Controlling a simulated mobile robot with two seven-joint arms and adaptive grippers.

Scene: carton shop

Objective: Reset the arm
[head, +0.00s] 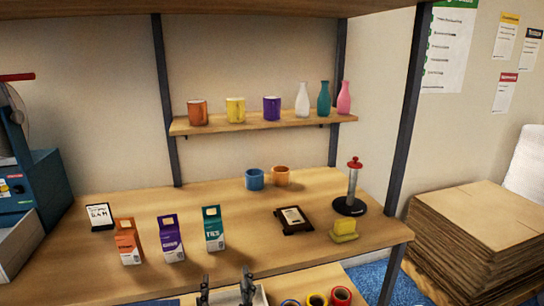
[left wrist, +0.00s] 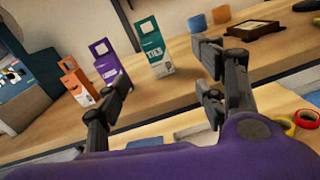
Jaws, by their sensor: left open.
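My left gripper (head: 226,286) shows at the bottom edge of the head view, in front of the wooden table. In the left wrist view the left gripper (left wrist: 165,85) has its fingers spread wide, with nothing between them. Its purple body fills the bottom of that view. Beyond the fingers stand an orange carton (head: 128,242), a purple carton (head: 171,240) and a teal carton (head: 213,229) in a row on the table, apart from the gripper. My right gripper is in neither view.
The wooden table (head: 300,245) also holds a blue cup (head: 255,179), an orange cup (head: 281,176), a dark framed card (head: 294,220), a post on a round base (head: 351,190) and a yellow block (head: 344,231). Tape rolls (head: 341,295) lie lower in front. Flattened cardboard (head: 480,225) is stacked at right.

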